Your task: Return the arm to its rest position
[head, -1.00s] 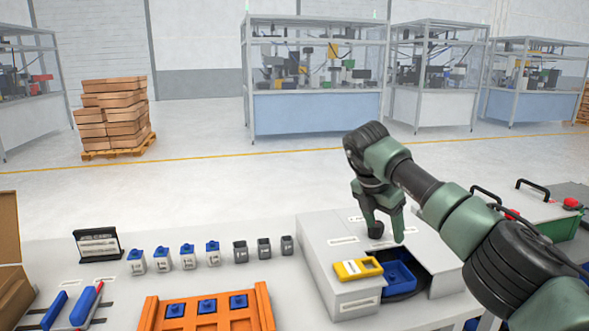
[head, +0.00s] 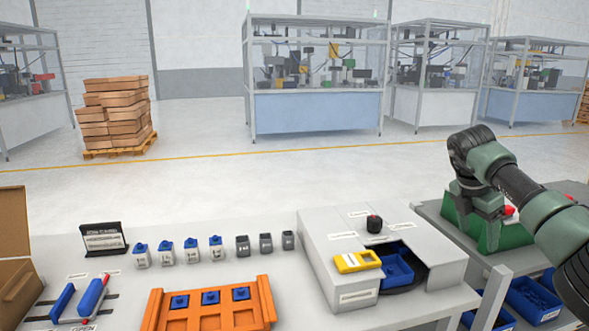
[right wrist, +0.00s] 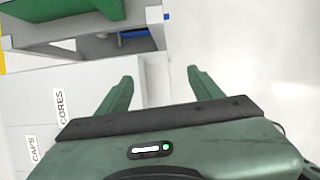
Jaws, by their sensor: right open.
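My right arm, green with dark joints, comes in from the right edge of the head view. Its right gripper (head: 482,222) points down at the right, above or in front of a green case; the exact gap cannot be told. In the right wrist view the two green fingers (right wrist: 162,84) stand wide apart with nothing between them. Pale floor shows beyond them. My left arm and gripper are in neither view.
A grey machine (head: 325,260) with a black knob (head: 374,223), a yellow frame (head: 358,262) and a blue tray (head: 398,270) stands left of the arm. An orange rack (head: 210,318) and several small blocks lie further left. Blue bins (head: 530,298) sit lower right.

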